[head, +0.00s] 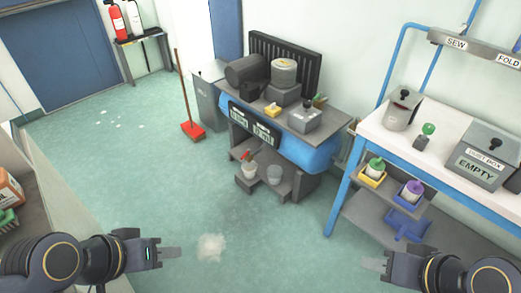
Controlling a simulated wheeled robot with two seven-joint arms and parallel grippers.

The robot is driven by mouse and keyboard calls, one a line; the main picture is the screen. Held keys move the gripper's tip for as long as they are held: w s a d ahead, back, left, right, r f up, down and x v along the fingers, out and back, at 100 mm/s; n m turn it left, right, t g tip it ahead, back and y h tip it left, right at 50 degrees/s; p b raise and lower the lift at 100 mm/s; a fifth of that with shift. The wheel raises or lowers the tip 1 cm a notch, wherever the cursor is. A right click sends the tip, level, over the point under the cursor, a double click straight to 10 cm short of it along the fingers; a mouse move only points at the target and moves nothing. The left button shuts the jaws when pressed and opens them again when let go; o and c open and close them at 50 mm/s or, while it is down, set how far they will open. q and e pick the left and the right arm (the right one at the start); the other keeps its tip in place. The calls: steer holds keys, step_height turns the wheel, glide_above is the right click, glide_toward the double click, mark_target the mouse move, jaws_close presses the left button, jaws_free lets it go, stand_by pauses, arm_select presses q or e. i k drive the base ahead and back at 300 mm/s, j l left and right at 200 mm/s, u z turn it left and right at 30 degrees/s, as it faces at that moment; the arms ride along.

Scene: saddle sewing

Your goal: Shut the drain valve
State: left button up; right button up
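A small red lever (245,155), which looks like the drain valve's handle, shows below the blue tank (306,150) under the grey bench. It is tilted, just above a clear cup (249,171) on a low grey step. It is too small to tell whether the valve is open or shut. My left gripper (178,253) is low at the left, over the floor, well short of the bench. My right gripper (366,264) is low at the right, in front of the blue-framed table. Both appear empty and touch nothing; their finger gaps are not clear.
A second cup (274,174) stands right of the first. A red broom (192,130) leans behind. A pale patch (211,247) lies on the open floor between my grippers.

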mark_target(249, 152)
steer(key=i+j+z, duration=0.15)
steer(key=i+z, duration=0.35)
steer(key=i, duration=0.5)
steer(key=i+j+z, duration=0.15)
steer(key=j, duration=0.3)
steer(key=i+j+z, duration=0.1)
steer(key=j, duration=0.4)
steer(key=i+j+z, duration=0.15)
steer(key=j, duration=0.3)
steer(key=i+j+z, duration=0.15)
steer(key=j, duration=0.35)
steer(key=j+z, duration=0.1)
steer(key=j, duration=0.45)
steer(key=k+j+z, duration=0.1)
steer(key=j, duration=0.9)
steer(key=k+j+z, duration=0.15)
steer(key=j, duration=0.4)
steer(key=j+z, duration=0.1)
steer(key=j, duration=0.4)
steer(key=k, duration=0.05)
